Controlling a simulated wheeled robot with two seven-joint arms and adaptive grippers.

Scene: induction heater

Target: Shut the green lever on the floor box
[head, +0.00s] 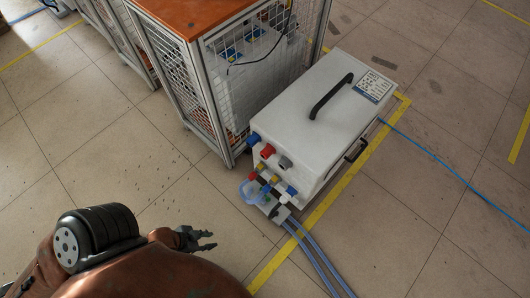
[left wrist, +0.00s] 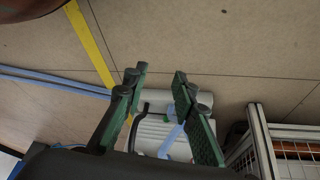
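The white floor box (head: 325,115) stands on the tiles with a black handle on its lid. Its near end carries blue, red and grey connectors and a cluster of small coloured fittings (head: 268,184). The green lever is too small to pick out surely in this cluster, and its position cannot be told. My left gripper (head: 206,240) is to the left of and nearer than that end, apart from it. In the left wrist view my left gripper (left wrist: 158,82) is open and empty, with part of the box (left wrist: 160,130) seen beyond its fingers. My right gripper is not in view.
A wire-mesh cage with an orange-brown top (head: 190,14) stands close to the box's left. Two blue-grey hoses (head: 318,262) run from the box's near end along the floor. Yellow floor tape (head: 345,180) passes beside the box. The tiles at left are clear.

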